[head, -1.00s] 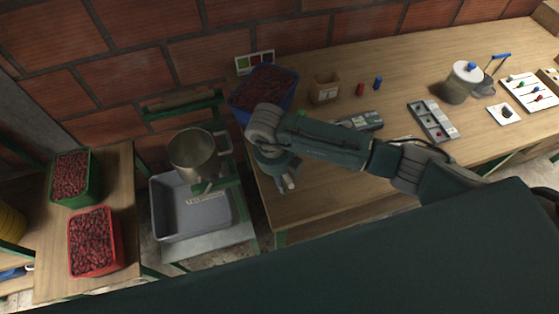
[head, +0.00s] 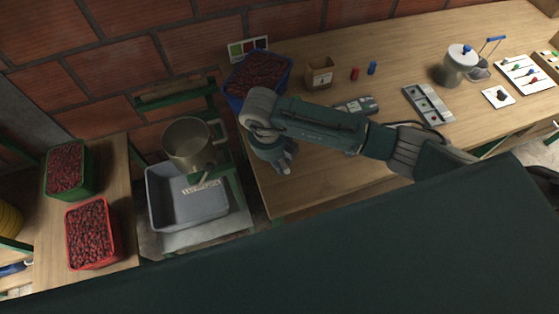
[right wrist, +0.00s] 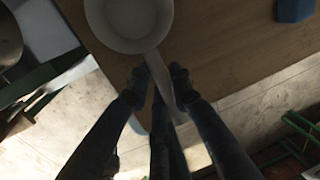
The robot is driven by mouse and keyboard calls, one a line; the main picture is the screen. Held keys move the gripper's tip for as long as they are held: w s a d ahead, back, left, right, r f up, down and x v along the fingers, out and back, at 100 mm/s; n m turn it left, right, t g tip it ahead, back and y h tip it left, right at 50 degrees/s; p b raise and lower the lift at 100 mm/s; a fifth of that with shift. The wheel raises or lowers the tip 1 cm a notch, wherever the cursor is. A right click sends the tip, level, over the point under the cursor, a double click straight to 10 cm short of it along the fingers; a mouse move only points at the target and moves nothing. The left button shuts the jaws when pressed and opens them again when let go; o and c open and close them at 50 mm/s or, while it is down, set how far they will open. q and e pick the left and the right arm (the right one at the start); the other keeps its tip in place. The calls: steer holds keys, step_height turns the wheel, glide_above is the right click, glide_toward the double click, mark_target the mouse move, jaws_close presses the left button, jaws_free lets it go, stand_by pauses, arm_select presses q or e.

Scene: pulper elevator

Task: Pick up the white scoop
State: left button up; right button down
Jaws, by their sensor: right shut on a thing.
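The white scoop shows in the right wrist view, with its round bowl (right wrist: 130,20) at the top and its handle running down between my fingers. My right gripper (right wrist: 158,82) is shut on that handle. In the head view my right gripper (head: 284,163) is over the front left corner of the long wooden table, beside the blue crate. The scoop is hidden or too small to make out there. My left gripper is not in view.
The blue crate of red berries (head: 231,98) stands behind my right gripper. A metal pulper (head: 188,142) with a grey tub (head: 160,213) below is to the left. A wooden box (head: 319,76) and a grey strip (head: 428,104) are on the table.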

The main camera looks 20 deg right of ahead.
steer(key=r+b, duration=0.1)
steer(key=r, duration=0.4)
steer(key=r+b, duration=0.1)
steer(key=r, duration=0.4)
steer(key=shift+w+r+b, duration=0.2)
steer(key=shift+r+b, duration=0.1)
step_height(320, 180, up, 7)
glide_above(280, 162)
steer(key=shift+r, duration=0.75)
steer(key=shift+d, duration=0.1)
